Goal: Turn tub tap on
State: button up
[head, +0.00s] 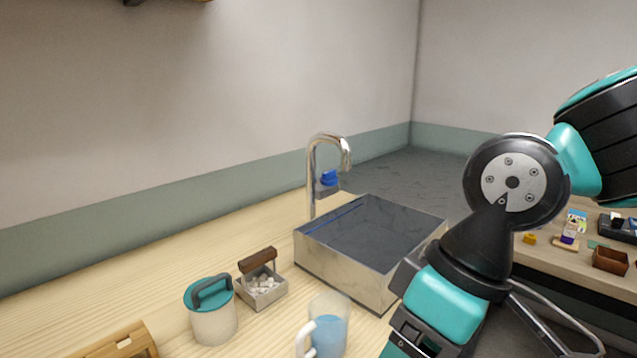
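The tap (313,165) is a chrome gooseneck standing at the back left of the tub, its spout curving over to the right. A blue handle (329,177) sits on its stem below the bend. The tub (345,264) is a square metal-walled basin on the wooden counter, with a dark inside. I see no clear water stream from the spout. My arm fills the right side of the head view, in front of the tub's right edge. My gripper is not visible in this view.
A pitcher with blue liquid (331,327), a teal-lidded jar (213,325) and a handled box of white pieces (262,291) stand in front of the tub. A wooden object (122,343) lies at front left. Small items lie on a right-hand table (562,258).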

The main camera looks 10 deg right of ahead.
aim_at(328, 178)
jog(key=u, duration=0.05)
jog(key=k, duration=0.6)
jog(key=z, duration=0.75)
jog(key=i, duration=0.6)
jog(key=z, duration=0.65)
jog(key=i, duration=0.7)
jog(key=u, duration=0.5)
jog(key=i, duration=0.8)
jog(key=u, duration=0.7)
